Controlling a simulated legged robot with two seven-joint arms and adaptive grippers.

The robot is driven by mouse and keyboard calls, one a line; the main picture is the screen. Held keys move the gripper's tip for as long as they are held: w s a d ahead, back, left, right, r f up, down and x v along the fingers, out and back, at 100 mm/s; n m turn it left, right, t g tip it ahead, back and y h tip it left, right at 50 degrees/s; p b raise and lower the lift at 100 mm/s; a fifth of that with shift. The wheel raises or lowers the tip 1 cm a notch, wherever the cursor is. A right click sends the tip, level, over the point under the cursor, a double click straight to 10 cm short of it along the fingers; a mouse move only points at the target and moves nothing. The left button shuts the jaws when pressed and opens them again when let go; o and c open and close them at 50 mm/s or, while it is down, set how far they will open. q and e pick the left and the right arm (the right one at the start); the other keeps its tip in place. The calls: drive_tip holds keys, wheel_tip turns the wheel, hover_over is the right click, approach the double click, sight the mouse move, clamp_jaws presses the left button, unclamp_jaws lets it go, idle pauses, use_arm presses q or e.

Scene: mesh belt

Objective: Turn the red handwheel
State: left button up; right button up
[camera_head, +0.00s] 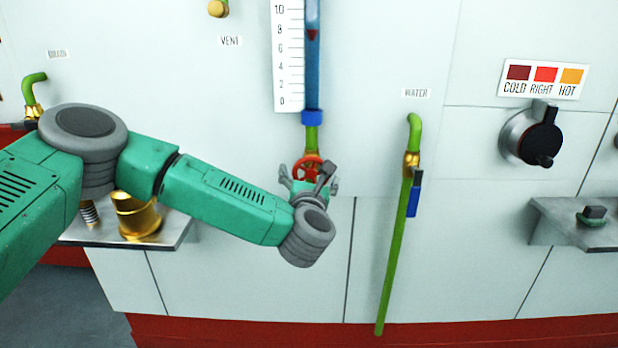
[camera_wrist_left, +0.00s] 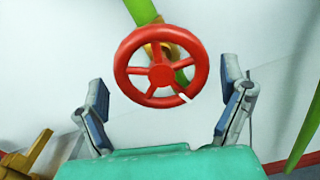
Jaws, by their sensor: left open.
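The red handwheel (camera_head: 309,166) sits on a brass valve in the green pipe below the blue gauge tube. In the head view my left gripper (camera_head: 308,184) is in front of it and hides its lower part. In the left wrist view the handwheel (camera_wrist_left: 161,67) faces me whole, with a white mark at its lower right rim. The fingers of my left gripper (camera_wrist_left: 165,98) are spread wide, one on each side below the wheel's middle, and neither appears to touch it. My right gripper is in neither view.
A scale (camera_head: 288,60) stands beside the gauge tube (camera_head: 313,70). Right of my arm hang a green water pipe (camera_head: 392,255) with a blue lever (camera_head: 413,195) and a black knob (camera_head: 541,140). A metal shelf (camera_head: 180,232) with a brass part (camera_head: 136,215) lies behind my left arm.

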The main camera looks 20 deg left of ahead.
use_arm(q)
drive_tip(key=shift+d, duration=0.2)
drive_tip(key=shift+c, duration=0.4)
drive_tip(key=shift+s+d+r, duration=0.1)
drive_tip(key=shift+d, duration=0.05)
drive_tip(key=c, duration=1.1)
drive_tip(key=shift+a, duration=0.2)
drive_tip(key=shift+m, duration=0.4)
